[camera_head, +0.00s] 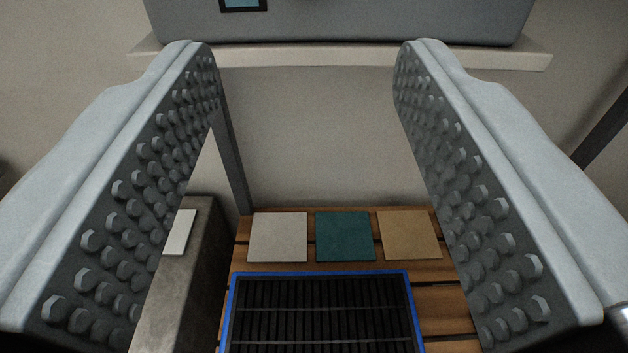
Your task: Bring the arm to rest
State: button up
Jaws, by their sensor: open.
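My gripper (304,52) is open, with its two studded grey fingers wide apart at the left and right of the view. Nothing is between the fingers. Below and beyond them is a slatted wooden surface (448,295). A black ribbed tray with a blue rim (320,273) lies on it at the bottom of the view. The tray's near part is cut off by the frame edge.
Behind the tray lie a light grey square (278,237), a teal square (345,236) and a tan square (409,235). A grey block (178,290) with a white plate (179,232) stands at left. A grey box (350,22) sits on a pale shelf (310,56) above.

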jog(key=shift+s, duration=0.15)
dwell(0.3)
jog(key=s+r, duration=0.3)
jog(key=s, duration=1)
jog(key=s+r, duration=0.4)
jog(key=s, duration=0.9)
jog(key=s+f, duration=0.3)
jog(key=s, duration=1)
jog(key=s+f, duration=0.4)
jog(key=s, duration=0.9)
jog(key=shift+f+g, duration=0.2)
jog(key=shift+g, duration=0.1)
